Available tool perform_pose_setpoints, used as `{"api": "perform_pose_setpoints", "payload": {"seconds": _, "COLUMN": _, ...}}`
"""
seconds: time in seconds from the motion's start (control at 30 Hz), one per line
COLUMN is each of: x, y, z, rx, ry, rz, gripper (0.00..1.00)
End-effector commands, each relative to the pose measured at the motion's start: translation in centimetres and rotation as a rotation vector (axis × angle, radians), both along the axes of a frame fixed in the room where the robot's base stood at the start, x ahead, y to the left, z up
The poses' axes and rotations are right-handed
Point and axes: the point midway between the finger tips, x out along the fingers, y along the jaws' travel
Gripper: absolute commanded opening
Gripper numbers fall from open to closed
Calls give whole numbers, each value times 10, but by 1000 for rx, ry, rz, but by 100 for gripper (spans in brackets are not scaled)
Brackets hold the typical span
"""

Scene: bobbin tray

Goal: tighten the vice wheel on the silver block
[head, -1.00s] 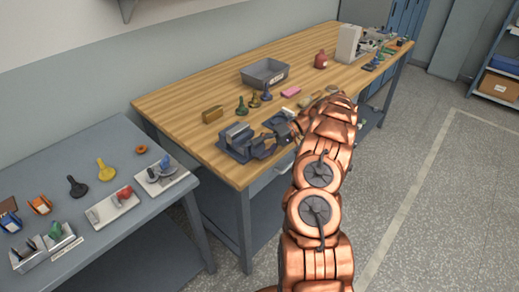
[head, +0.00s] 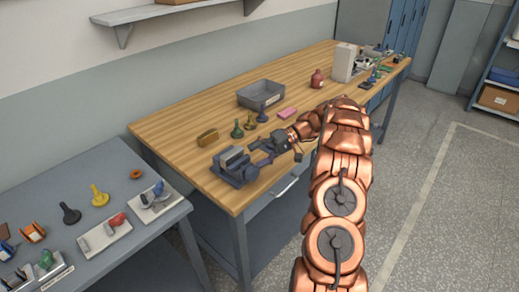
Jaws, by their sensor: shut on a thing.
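The dark blue-grey vice (head: 229,176) stands at the near left corner of the wooden bench. A grey block-like shape (head: 232,157) shows at the top of its jaws; I cannot clearly tell the silver block from the jaws. My gripper (head: 259,152) reaches in from the right and is at the vice's right end, shut on the vice wheel. The wheel is small and mostly hidden by the fingers.
A lower grey table (head: 95,170) with small parts adjoins at left.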

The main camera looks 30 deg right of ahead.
Motion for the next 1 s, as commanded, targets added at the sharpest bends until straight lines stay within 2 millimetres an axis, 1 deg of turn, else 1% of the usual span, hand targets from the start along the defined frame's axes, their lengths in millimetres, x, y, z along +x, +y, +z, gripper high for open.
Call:
{"api": "perform_pose_setpoints", "payload": {"seconds": 0.03, "x": 0, "y": 7, "z": 4, "rx": 1, "ry": 4, "rz": 9, "gripper": 85}}
{"api": "perform_pose_setpoints", "payload": {"seconds": 0.1, "x": 1, "y": 5, "z": 6, "rx": -3, "ry": 2, "rz": 8, "gripper": 85}}
{"api": "perform_pose_setpoints", "payload": {"seconds": 0.17, "x": 1, "y": 0, "z": 8, "rx": 0, "ry": 0, "rz": 4, "gripper": 85}}
{"api": "perform_pose_setpoints", "payload": {"seconds": 0.3, "x": 3, "y": -18, "z": 11, "rx": 10, "ry": -7, "rz": -4, "gripper": 85}}
{"api": "perform_pose_setpoints", "payload": {"seconds": 0.37, "x": 3, "y": -22, "z": 12, "rx": 11, "ry": -7, "rz": -6, "gripper": 85}}
{"api": "perform_pose_setpoints", "payload": {"seconds": 0.47, "x": 3, "y": -22, "z": 15, "rx": 10, "ry": -7, "rz": -5, "gripper": 85}}
{"api": "perform_pose_setpoints", "payload": {"seconds": 0.67, "x": 3, "y": -13, "z": 21, "rx": 7, "ry": -4, "rz": -2, "gripper": 85}}
{"api": "perform_pose_setpoints", "payload": {"seconds": 0.87, "x": 3, "y": -18, "z": 23, "rx": 13, "ry": -4, "rz": -3, "gripper": 85}}
{"api": "perform_pose_setpoints", "payload": {"seconds": 1.0, "x": 3, "y": -17, "z": 24, "rx": 14, "ry": -4, "rz": -2, "gripper": 85}}
